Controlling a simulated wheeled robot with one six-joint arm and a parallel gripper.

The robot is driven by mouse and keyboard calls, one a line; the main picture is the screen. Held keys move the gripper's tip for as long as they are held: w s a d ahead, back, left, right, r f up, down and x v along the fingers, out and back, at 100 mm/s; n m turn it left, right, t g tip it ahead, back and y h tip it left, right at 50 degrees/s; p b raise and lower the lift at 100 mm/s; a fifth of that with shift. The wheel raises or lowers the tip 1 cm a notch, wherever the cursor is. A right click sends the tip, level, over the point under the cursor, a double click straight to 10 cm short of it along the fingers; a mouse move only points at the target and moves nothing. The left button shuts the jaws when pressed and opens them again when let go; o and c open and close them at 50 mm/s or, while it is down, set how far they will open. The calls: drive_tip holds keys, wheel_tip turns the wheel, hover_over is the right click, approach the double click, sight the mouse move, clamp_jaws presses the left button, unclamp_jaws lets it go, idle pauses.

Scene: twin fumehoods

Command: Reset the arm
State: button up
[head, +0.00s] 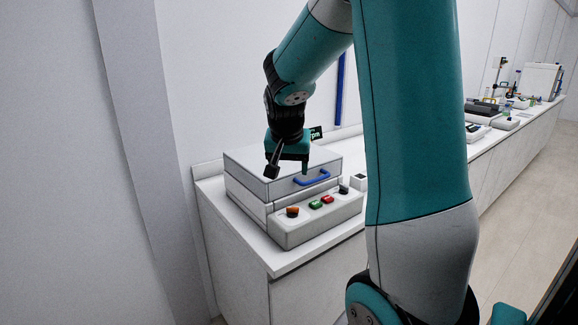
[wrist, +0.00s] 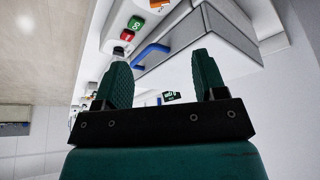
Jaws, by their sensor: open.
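My arm reaches over a counter, and my gripper (head: 288,172) hangs above the lid of a grey box-shaped device (head: 245,183). In the wrist view my gripper (wrist: 160,62) has its two green fingers apart, with nothing held between them. The device's lid is down. Its blue handle (head: 312,177) is on the lid's front, just right of and below my gripper. In the wrist view the blue handle (wrist: 153,50) shows between and beyond the fingertips, apart from them as far as I can tell.
The device's front panel has an orange knob (head: 292,212), a green button (head: 315,204), a red button (head: 327,199) and a dark knob (head: 343,189). The white counter (head: 262,256) continues right with several instruments. Floor at right is clear.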

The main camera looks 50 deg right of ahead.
drive_tip(key=shift+a+r, duration=0.1)
drive_tip(key=shift+r, duration=0.2)
idle(0.4)
drive_tip(key=s+a+n+y, duration=0.15)
drive_tip(key=a+n, duration=0.25)
drive_tip(key=a, duration=0.6)
drive_tip(key=s+a+n+y, duration=0.1)
drive_tip(key=a+n+y, duration=0.3)
drive_tip(key=a, duration=0.7)
drive_tip(key=s+a+r+n+g+y, duration=0.1)
drive_tip(key=s+a+n+g+y, duration=0.1)
drive_tip(key=s+a+n, duration=0.8)
drive_tip(key=s+a, duration=0.4)
drive_tip(key=s, duration=0.1)
drive_tip(key=shift+a+n+y, duration=0.3)
drive_tip(key=shift+a+y, duration=0.05)
drive_tip(key=shift+a, duration=0.05)
drive_tip(key=shift+c, duration=0.3)
